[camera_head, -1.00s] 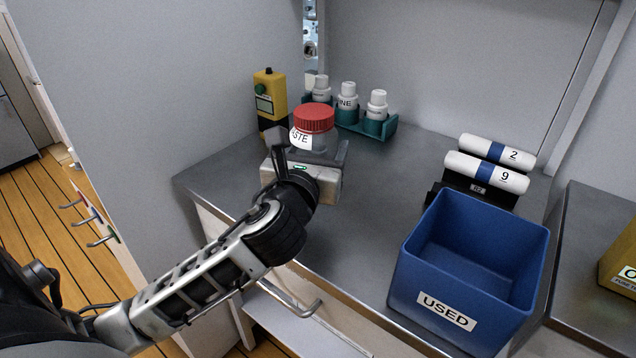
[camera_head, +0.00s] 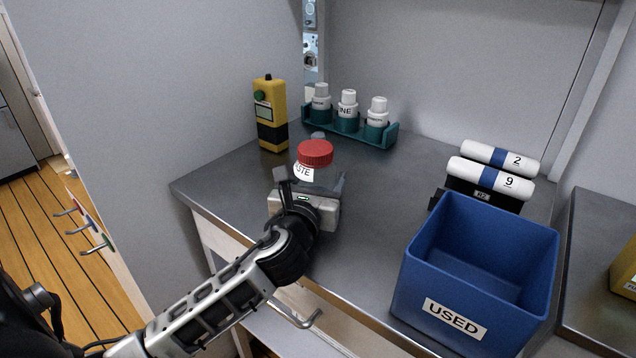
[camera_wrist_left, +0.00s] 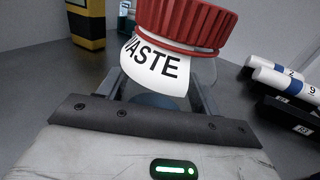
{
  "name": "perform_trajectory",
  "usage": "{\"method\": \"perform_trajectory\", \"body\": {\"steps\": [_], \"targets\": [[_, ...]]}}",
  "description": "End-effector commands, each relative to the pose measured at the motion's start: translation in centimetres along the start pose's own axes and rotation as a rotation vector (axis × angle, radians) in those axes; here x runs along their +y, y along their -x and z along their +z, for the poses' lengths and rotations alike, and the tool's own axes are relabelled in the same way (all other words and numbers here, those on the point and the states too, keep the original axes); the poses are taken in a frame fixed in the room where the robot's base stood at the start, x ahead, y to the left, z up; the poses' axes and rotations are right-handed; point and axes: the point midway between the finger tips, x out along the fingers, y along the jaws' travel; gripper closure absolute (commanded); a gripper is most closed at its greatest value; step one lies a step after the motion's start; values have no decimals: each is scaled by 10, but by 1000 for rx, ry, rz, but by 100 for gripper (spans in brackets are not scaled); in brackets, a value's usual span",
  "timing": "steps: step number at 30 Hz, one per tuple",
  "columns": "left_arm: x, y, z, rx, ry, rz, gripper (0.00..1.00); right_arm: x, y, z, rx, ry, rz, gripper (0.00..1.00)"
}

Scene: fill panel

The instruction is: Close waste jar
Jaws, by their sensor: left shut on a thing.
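The waste jar shows a white label reading "WASTE" (camera_head: 304,174) below its red ribbed lid (camera_head: 315,153). In the left wrist view the lid (camera_wrist_left: 185,22) sits over the label (camera_wrist_left: 158,66), with the jar upright or slightly tilted. My left gripper (camera_head: 312,183) is shut on the jar's body below the lid, a finger on each side. The lower body is mostly hidden by the gripper. I cannot tell whether the jar's base touches the counter. My right gripper is not in view.
A yellow-and-black device (camera_head: 270,113) stands behind left, near a teal rack (camera_head: 349,128) of white-capped bottles. White cylinders (camera_head: 490,178) and a blue "USED" bin (camera_head: 478,275) are at right. The grey counter (camera_head: 385,195) is clear between the jar and the bin.

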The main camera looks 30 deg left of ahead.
Motion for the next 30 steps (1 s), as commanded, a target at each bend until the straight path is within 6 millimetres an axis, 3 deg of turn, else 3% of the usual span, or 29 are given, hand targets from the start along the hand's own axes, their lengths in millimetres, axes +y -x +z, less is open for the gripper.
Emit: {"method": "perform_trajectory", "body": {"steps": [10, 11, 13, 24, 30], "targets": [[0, 0, -2, -2, 0, 0, 100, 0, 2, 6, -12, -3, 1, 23], [0, 0, -3, 0, 0, 1, 33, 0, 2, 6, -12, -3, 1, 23], [0, 0, -2, 0, 0, 1, 14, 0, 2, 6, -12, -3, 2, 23], [0, 1, 2, -1, -1, 0, 14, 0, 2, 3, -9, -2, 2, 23], [0, 35, 0, 2, -1, -2, 14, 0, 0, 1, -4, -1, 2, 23]]}}
